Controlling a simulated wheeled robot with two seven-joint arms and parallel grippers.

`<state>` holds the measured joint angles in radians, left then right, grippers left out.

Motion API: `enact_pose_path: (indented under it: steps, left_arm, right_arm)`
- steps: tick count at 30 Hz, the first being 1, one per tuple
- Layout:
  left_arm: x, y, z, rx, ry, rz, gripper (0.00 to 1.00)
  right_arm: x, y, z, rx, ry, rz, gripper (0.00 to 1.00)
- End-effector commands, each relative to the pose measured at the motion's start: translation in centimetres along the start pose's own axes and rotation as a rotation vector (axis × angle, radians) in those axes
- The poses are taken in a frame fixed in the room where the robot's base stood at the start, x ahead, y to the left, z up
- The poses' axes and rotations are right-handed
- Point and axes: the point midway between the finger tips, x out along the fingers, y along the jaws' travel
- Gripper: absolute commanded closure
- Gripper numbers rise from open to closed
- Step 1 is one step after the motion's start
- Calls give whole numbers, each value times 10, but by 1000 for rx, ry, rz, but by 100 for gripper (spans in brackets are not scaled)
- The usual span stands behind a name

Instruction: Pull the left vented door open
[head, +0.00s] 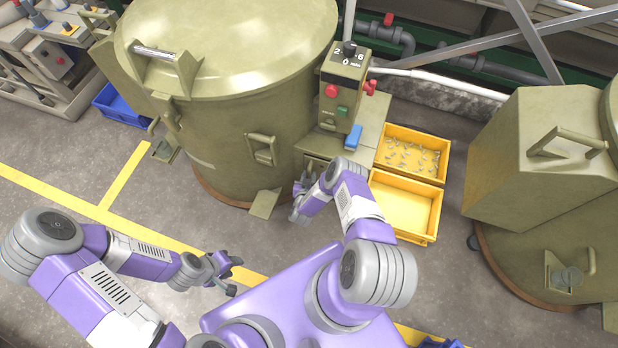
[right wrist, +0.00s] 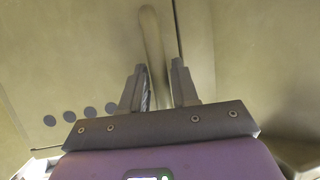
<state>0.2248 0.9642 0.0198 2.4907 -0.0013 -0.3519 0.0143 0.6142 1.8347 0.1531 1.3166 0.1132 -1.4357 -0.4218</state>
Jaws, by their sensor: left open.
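The left vented door (right wrist: 60,75) fills the left of the right wrist view, a plain olive panel with a row of dark round vents. Its upright bar handle (right wrist: 152,35) runs down between the fingers of my right gripper (right wrist: 160,78), which appears shut on it. A dark seam runs just right of the handle. In the head view my right gripper (head: 298,205) is low in front of the cabinet under the control box, and my arm hides most of the door. My left gripper (head: 228,274) is open and empty, away from the cabinet.
A large olive barrel (head: 225,110) stands left of the control box (head: 342,90). Yellow bins (head: 437,205) sit to the right of the cabinet, close to my right arm. Another olive machine (head: 525,180) stands further right. Floor with yellow lines (head: 125,180) is clear on the left.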

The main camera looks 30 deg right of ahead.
Motion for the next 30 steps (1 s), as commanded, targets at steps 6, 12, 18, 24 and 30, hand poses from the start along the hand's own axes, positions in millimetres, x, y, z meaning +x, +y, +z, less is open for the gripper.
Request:
enact_pose_path:
  steps: [6,12,18,24,30]
  left_arm:
    - [3,-1,0,0,0,0,57]
    - [3,-1,0,0,0,0,57]
    - [3,-1,0,0,0,0,57]
    - [3,-1,0,0,0,0,57]
    - [0,0,0,0,0,0,57]
  right_arm:
    - [7,0,0,0,-1,-1,71]
    - [7,0,0,0,-1,-1,78]
    - [6,0,0,0,-1,-1,100]
    - [6,0,0,0,-1,-1,100]
    - [5,9,0,-2,-2,-2,100]
